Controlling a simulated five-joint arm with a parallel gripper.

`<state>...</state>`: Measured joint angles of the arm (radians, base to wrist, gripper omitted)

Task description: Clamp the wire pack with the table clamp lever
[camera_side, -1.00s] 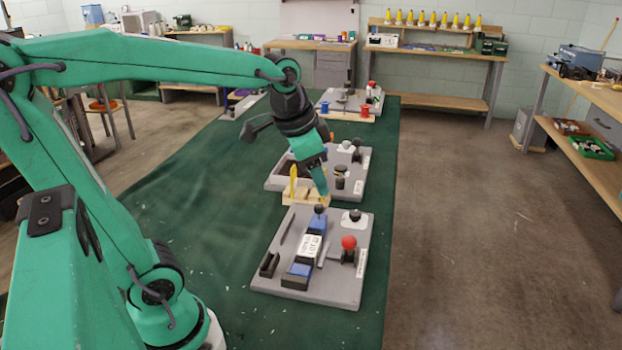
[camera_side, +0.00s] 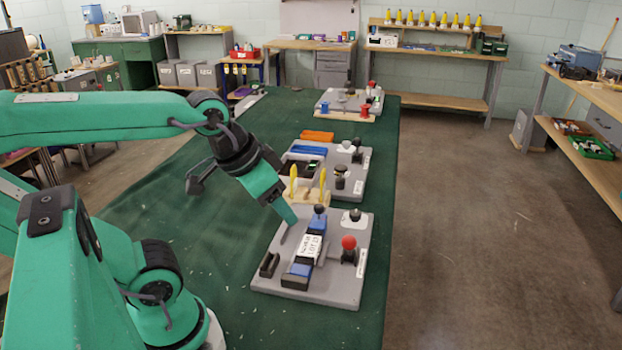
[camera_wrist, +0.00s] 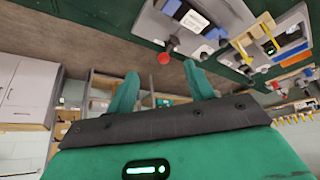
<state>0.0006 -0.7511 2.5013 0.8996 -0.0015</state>
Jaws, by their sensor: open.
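The blue wire pack with a white printed label (camera_side: 311,248) lies lengthwise on the front grey board (camera_side: 335,275). It also shows in the wrist view (camera_wrist: 194,20). A lever with a red ball knob (camera_side: 348,242) stands on a black base right of the pack, apart from my gripper. The red knob shows in the wrist view (camera_wrist: 163,58), between and above the fingertips. A black knob (camera_side: 319,209) stands at the pack's far end. My gripper (camera_side: 288,220) is open and empty, over the board's far-left corner. Its two fingers show apart in the wrist view (camera_wrist: 163,73).
A black slotted block (camera_side: 269,264) sits at the board's left and a black knob (camera_side: 354,214) at its far right. A wooden stand with yellow pegs (camera_side: 305,192) is just behind. More grey boards stand farther back. Green cloth at the left is clear.

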